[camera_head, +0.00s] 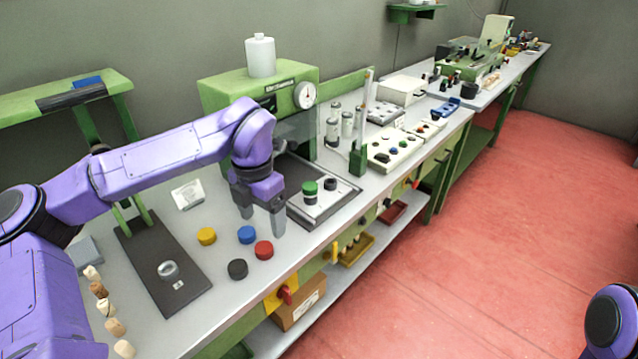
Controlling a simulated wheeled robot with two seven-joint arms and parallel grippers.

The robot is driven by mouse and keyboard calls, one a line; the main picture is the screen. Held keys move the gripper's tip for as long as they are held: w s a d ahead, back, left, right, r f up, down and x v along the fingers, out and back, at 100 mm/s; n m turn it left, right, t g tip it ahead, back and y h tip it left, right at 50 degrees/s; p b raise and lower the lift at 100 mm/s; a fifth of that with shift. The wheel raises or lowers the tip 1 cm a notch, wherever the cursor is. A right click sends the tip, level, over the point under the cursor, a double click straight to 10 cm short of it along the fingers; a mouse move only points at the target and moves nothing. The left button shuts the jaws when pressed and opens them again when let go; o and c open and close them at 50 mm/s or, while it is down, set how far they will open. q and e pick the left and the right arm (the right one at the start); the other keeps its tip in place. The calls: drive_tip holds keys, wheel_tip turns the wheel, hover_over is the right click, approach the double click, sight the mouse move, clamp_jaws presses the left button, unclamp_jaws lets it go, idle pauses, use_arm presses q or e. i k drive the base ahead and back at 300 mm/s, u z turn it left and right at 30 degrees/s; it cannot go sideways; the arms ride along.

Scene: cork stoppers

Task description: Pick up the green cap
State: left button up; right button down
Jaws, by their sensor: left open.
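The green cap (309,187) sits on top of a dark cylindrical piece on the grey plate (325,208) at the middle of the bench. My left gripper (262,226) is open and empty, pointing down. In the picture it is left of the green cap and apart from it, above the bench near the plate's left edge. My right gripper is out of view; only a purple part of my right arm shows at the bottom right corner.
Yellow (206,236), blue (246,234), red (264,250) and black (237,269) caps lie on the bench below the gripper. A dark board (150,262) and several corks (114,327) lie left. A green machine (228,90) with a gauge stands behind.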

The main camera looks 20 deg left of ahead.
sight(310, 189)
drive_tip(key=i, duration=0.9)
drive_tip(key=u, duration=0.05)
